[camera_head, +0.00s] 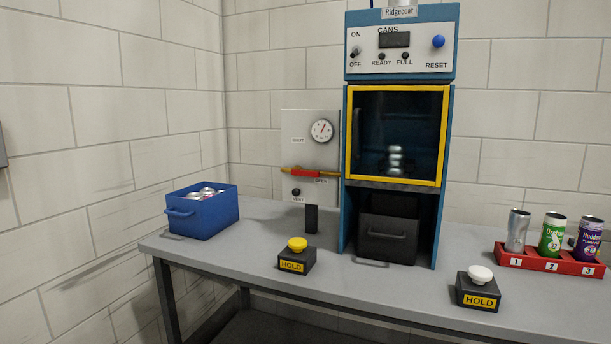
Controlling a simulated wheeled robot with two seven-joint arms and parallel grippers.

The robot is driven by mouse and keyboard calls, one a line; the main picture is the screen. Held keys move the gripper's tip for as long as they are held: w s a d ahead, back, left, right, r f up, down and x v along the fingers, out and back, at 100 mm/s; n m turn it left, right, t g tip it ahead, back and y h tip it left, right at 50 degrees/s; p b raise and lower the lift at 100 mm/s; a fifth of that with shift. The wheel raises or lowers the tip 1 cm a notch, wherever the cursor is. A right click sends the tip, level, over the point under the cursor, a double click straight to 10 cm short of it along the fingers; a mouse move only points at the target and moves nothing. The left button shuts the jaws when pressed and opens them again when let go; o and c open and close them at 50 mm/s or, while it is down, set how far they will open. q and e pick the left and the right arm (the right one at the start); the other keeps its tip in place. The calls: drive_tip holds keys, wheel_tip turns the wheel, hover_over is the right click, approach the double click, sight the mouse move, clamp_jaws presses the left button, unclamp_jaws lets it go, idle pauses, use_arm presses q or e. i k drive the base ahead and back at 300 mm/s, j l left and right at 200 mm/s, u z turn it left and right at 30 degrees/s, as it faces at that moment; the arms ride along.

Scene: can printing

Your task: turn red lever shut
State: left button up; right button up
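The red lever (305,173) sits on a yellow, brass-like pipe on a light grey panel (309,127), left of the blue machine (399,65). It lies nearly level, roughly along the pipe. A small label with lettering too small to read surely is just below it. A round gauge (322,130) with a red needle is above it. Neither of my grippers shows in this view, and nothing covers the lever.
A yellow-topped HOLD button (297,245) stands on the table (240,250) before the panel; a white-topped one (480,274) is further right. A blue bin (213,220) of cans is left, a red rack (540,262) with cans right. A dark bin (387,239) sits under the machine's window.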

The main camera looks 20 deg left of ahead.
sight(295, 172)
drive_tip(key=i+j, duration=0.15)
drive_tip(key=j, duration=0.2)
drive_tip(key=i+j, duration=0.2)
drive_tip(key=j, duration=0.15)
drive_tip(key=i+j, duration=0.15)
drive_tip(key=j, duration=0.2)
drive_tip(key=i+j+u, duration=0.1)
drive_tip(key=j, duration=0.25)
drive_tip(key=i, duration=0.05)
